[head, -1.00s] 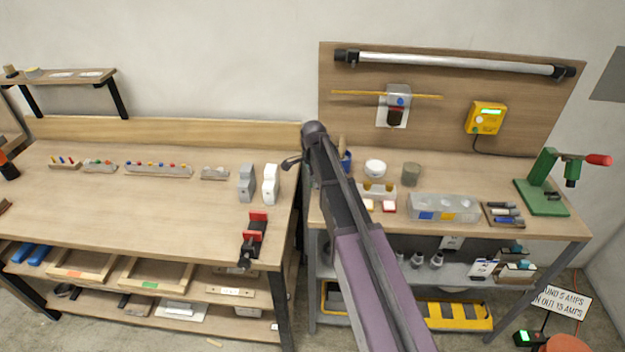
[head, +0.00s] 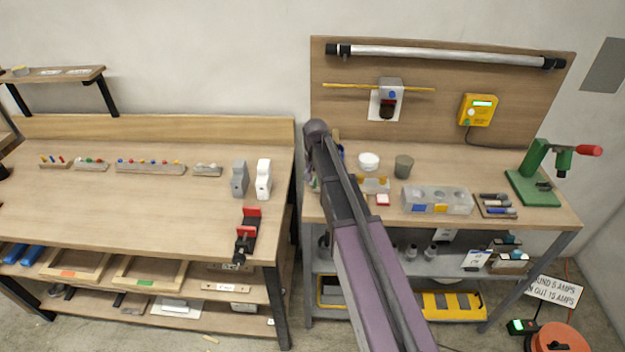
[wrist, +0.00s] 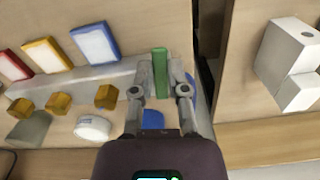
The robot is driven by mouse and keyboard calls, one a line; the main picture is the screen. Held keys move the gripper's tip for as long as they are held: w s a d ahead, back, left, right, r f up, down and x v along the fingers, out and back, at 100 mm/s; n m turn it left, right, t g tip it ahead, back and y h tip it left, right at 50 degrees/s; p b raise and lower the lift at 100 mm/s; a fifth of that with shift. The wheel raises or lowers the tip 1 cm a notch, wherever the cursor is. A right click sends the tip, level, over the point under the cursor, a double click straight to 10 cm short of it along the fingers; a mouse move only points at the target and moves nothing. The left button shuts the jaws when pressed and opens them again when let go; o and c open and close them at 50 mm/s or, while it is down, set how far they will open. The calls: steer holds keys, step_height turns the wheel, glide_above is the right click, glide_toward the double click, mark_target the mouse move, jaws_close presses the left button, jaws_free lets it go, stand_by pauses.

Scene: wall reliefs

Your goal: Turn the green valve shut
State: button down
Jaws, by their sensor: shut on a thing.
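In the wrist view my gripper (wrist: 160,78) has its two fingers closed on the sides of a green upright bar (wrist: 160,62), which looks like the green valve's handle. The fingers and palm hide its base. It stands near the bench's left edge, at the end of a grey strip (wrist: 70,82) carrying several brass-coloured blocks (wrist: 105,97). In the head view my arm covers the gripper and the green bar.
White cards with red (wrist: 15,65), yellow (wrist: 47,55) and blue (wrist: 95,42) borders lie beside the strip. A white round pot (wrist: 92,128) and a grey cup (head: 403,166) stand close by.

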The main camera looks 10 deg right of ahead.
steer(key=shift+s+d+n, duration=0.1)
steer(key=shift+d+n, duration=0.2)
steer(key=shift+n, duration=0.5)
steer(key=c, duration=0.6)
jaws_free()
steer(key=shift+c, duration=0.2)
steer(key=shift+a, duration=0.1)
